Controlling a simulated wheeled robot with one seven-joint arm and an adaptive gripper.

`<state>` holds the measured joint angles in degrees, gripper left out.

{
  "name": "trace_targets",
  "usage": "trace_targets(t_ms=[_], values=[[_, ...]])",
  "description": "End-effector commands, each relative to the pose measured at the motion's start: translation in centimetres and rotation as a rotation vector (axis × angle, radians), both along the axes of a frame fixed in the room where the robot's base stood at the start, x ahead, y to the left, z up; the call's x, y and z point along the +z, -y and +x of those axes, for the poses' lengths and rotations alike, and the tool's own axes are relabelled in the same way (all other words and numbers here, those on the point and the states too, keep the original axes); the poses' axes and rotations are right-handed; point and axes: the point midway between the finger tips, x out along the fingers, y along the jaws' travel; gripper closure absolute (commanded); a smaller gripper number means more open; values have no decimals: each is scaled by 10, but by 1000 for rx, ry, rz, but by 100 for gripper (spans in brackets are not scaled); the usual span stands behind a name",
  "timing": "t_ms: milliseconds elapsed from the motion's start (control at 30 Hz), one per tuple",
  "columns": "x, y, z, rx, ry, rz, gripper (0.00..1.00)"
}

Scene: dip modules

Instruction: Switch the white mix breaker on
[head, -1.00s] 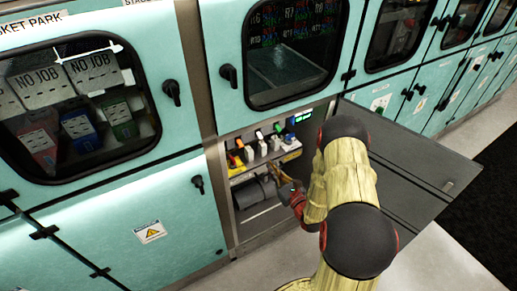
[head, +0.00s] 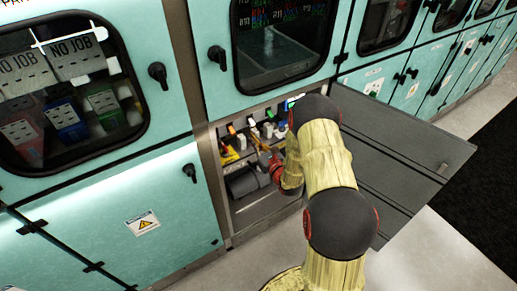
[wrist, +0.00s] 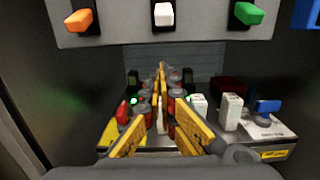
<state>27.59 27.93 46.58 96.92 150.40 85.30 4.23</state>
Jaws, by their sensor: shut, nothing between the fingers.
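A white switch (wrist: 163,14) sits on a grey panel between an orange switch (wrist: 79,20) and a green switch (wrist: 248,13) in the wrist view. The row shows small in the head view, with the white one (head: 252,121) in the middle. My gripper (wrist: 160,72) is shut and empty, its yellow fingers pointing into the compartment below this panel. In the head view, my gripper (head: 264,157) is in front of the lower row, partly hidden by my arm. The fingers appear apart from the white switch. I cannot read any labels.
A lower ledge holds white blocks (wrist: 230,112), a red part (wrist: 122,118) and a blue part (wrist: 268,106). A dark cylinder (head: 245,182) lies below it. The open dark door (head: 400,160) stands right of my arm. Compartment walls bound both sides.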

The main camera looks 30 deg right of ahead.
Motion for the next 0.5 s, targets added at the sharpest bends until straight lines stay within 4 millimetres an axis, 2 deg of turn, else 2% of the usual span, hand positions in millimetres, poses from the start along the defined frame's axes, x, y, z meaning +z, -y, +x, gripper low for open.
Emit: trace_targets(t_ms=[200, 500], values=[[25, 1, -9, 0, 1, -2, 100], [37, 0, -14, 0, -1, 0, 100]])
